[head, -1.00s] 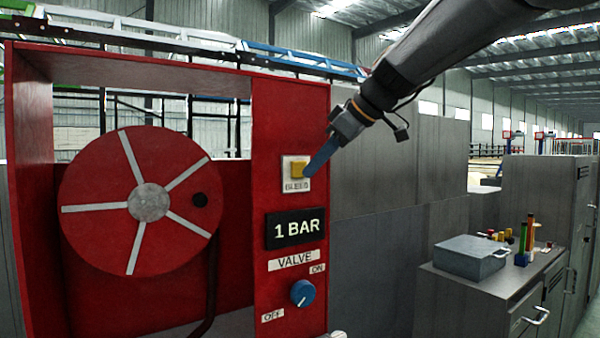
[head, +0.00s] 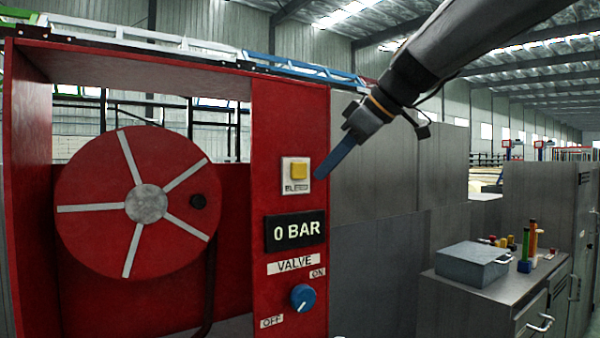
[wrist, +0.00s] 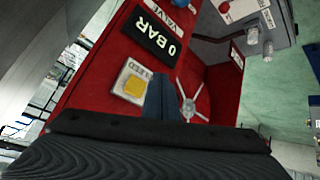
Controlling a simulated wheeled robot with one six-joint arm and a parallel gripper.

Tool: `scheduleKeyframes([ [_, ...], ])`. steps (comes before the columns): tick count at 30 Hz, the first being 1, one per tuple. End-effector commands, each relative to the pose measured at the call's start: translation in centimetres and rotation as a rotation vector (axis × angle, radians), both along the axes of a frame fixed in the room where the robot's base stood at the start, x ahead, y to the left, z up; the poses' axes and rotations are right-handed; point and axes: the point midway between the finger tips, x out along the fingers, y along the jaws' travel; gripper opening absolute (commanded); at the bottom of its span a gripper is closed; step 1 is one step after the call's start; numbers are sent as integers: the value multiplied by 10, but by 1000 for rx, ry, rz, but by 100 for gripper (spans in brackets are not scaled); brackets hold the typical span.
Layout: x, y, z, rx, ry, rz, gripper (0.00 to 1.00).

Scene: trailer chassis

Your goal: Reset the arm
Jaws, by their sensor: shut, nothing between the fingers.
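My arm reaches in from the top right in the head view. My gripper (head: 318,176) has blue fingers, which are shut with nothing between them. Its tips hang in front of the red panel, just right of the yellow BLEED button (head: 299,172), and look apart from it. The button also shows in the wrist view (wrist: 133,86), left of the blue fingers (wrist: 163,98). The display (head: 295,231) below reads 0 BAR. The blue valve knob (head: 303,297) sits between the OFF and ON labels.
A red hose reel (head: 138,203) fills the left of the red cabinet. At right, a grey case (head: 472,264) and several small coloured items stand on a grey cabinet (head: 505,288). Grey panels (head: 375,210) stand behind my gripper.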

Motion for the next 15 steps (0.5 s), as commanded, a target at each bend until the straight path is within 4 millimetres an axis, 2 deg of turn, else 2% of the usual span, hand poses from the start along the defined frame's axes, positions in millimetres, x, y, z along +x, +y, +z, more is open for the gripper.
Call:
scheduleKeyframes([
  [8,0,0,0,0,1,-1,0],
  [10,1,-1,-6,-2,12,-11,0],
  [13,2,-9,-32,-5,69,-67,0],
  [15,2,-19,-65,-13,139,-139,0],
])
